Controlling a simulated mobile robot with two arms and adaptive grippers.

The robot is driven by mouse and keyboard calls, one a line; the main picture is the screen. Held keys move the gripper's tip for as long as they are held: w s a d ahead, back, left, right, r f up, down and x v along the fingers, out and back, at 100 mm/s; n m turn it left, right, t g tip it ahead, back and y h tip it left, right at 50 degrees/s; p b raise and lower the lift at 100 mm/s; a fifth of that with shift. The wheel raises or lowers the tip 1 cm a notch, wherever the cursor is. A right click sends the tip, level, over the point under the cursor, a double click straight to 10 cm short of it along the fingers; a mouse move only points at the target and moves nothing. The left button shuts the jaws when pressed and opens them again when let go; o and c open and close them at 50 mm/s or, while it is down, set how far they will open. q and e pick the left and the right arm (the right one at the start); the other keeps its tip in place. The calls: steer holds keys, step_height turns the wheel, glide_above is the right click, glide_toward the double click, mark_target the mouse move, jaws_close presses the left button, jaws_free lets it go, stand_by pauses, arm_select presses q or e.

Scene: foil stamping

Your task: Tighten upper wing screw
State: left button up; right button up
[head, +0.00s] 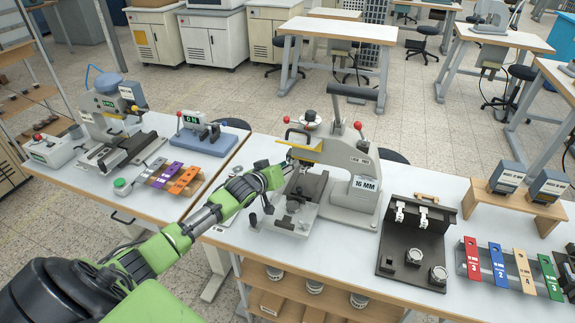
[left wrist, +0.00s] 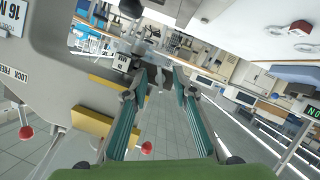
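The grey press (head: 345,165) with the "16 MM" label stands on the table in the middle of the head view. My left arm reaches in from the lower left. My left gripper (head: 287,165) is at the press's left side, just below its yellow plate (head: 305,155). In the left wrist view, the two teal fingers of the left gripper (left wrist: 157,82) are spread apart. A small grey metal part (left wrist: 143,50), possibly the upper wing screw, shows just beyond the fingertips; I cannot tell whether they touch it. The wing screw is not clear in the head view. My right gripper is out of view.
The press lever (head: 352,91) rises above its frame. A black fixture (head: 415,240) and a rack of coloured foil strips (head: 510,268) stand to the right. Another machine (head: 115,125) and more strips (head: 170,177) are on the left table.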

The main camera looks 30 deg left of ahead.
arm_select(q)
steer(key=shift+w, duration=0.1)
jaws_close()
